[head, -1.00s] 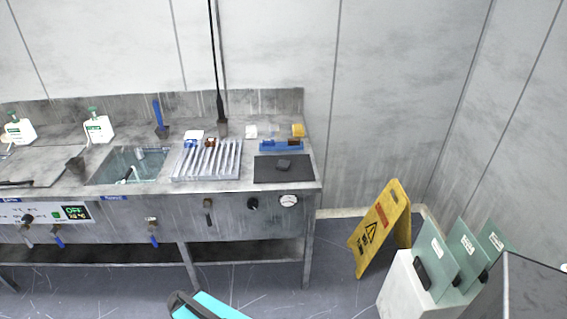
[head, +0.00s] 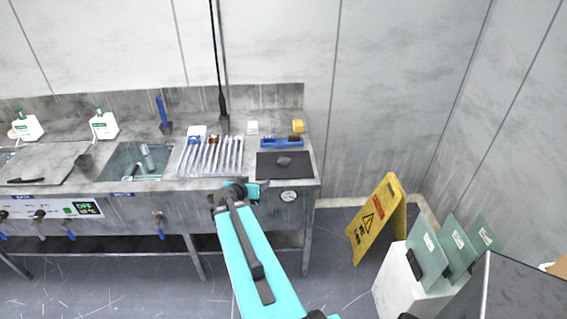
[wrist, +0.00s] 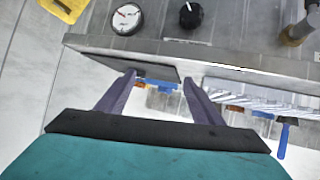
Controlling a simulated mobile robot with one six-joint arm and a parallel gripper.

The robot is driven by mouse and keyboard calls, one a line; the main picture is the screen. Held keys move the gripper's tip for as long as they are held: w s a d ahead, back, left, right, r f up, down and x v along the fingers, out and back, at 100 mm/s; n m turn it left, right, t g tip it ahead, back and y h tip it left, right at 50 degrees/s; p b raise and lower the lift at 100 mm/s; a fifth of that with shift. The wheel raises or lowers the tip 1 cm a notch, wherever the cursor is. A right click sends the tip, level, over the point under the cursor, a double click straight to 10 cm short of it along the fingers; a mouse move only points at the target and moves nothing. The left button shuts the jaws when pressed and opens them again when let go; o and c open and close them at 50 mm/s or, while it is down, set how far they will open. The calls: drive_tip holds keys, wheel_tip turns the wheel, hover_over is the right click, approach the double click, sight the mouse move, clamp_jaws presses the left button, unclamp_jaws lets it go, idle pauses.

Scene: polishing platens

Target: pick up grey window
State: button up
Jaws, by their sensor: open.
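A small dark grey piece, which looks like the grey window (head: 284,161), lies on a flat black mat (head: 302,172) at the right end of the steel bench (head: 309,150). My gripper (head: 259,188) is in front of the bench's front edge, left of and nearer than the grey piece, and apart from it. In the wrist view my gripper (wrist: 160,77) has its two fingers spread with nothing between them. The mat's edge (wrist: 118,59) shows just beyond the fingers there. The grey piece cannot be made out in the wrist view.
A blue holder (head: 276,143) and a yellow block (head: 298,126) stand behind the mat. A ribbed rack (head: 210,168) and a sink (head: 122,164) lie to its left. A gauge (head: 289,196) sits on the bench front. A yellow sign (head: 377,220) stands right.

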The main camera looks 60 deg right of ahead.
sight(284, 162)
drive_tip(key=shift+m+h, duration=0.8)
drive_tip(key=s+d+r, duration=0.1)
drive_tip(key=d, duration=0.1)
drive_tip(key=s+d+r, duration=0.1)
drive_tip(key=d, duration=0.1)
drive_tip(key=s+d+r, duration=0.1)
drive_tip(key=d, duration=0.1)
drive_tip(key=shift+s+d, duration=0.1)
drive_tip(key=shift+s, duration=0.2)
drive_tip(key=shift+d+f+b, duration=0.25)
drive_tip(key=shift+f+b, duration=0.05)
drive_tip(key=shift+b, duration=0.9)
drive_tip(key=b+x, duration=0.2)
drive_tip(key=b, duration=0.7)
drive_tip(key=shift+w+d+b, duration=0.1)
drive_tip(key=shift+b, duration=0.25)
drive_tip(key=shift+w+d, duration=0.15)
drive_tip(key=shift+d, duration=0.4)
drive_tip(key=shift+p+x, duration=0.95)
drive_tip(key=shift+x, duration=1.35)
drive_tip(key=shift+f, duration=0.15)
drive_tip(key=shift+d, duration=0.1)
